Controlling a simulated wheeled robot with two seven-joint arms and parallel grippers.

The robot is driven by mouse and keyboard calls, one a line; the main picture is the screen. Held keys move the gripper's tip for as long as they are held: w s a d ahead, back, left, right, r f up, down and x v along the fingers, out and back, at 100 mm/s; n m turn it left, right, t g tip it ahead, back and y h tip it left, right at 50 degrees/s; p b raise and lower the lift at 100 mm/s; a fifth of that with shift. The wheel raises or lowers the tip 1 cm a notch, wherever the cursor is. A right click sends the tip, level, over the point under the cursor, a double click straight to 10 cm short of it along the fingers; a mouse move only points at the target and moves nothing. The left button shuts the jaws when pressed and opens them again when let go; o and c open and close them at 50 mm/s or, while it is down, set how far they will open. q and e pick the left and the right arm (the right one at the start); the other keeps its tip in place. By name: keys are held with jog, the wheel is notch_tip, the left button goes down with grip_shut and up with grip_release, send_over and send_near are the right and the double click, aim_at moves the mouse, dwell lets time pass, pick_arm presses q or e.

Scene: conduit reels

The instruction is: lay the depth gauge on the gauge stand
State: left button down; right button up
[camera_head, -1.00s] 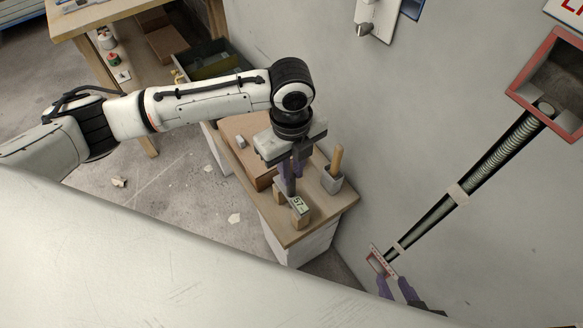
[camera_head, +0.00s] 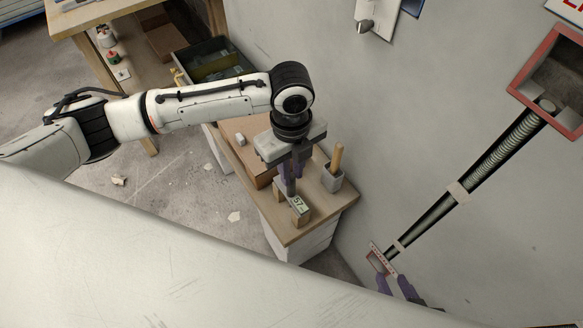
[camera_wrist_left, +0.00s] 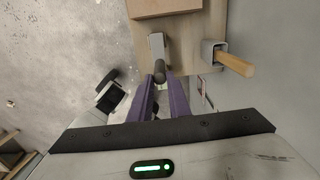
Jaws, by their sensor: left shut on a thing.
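The depth gauge's display (camera_head: 299,204), reading 57, shows just below my left gripper (camera_head: 291,192) in the head view. My left gripper points down and is shut on the gauge. A dark rod (camera_wrist_left: 159,70) sits between its purple fingertips in the left wrist view. The gauge stand appears to be the small wooden posts (camera_head: 279,191) on the bench top, right under the gauge. I cannot tell whether the gauge touches them. My right gripper (camera_head: 396,285) is low at the right by the wall, its purple fingers apart.
A grey cup (camera_head: 331,181) with a wooden handle (camera_head: 337,157) stands just right of my left gripper; the handle also shows in the wrist view (camera_wrist_left: 237,65). A brown box lies behind.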

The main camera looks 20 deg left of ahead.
pick_arm(q)
jog(key=c, duration=1.6)
grip_release()
notch_tip(320, 180, up, 10)
jog(key=shift+r+p, duration=0.15)
jog(key=shift+p, duration=0.35)
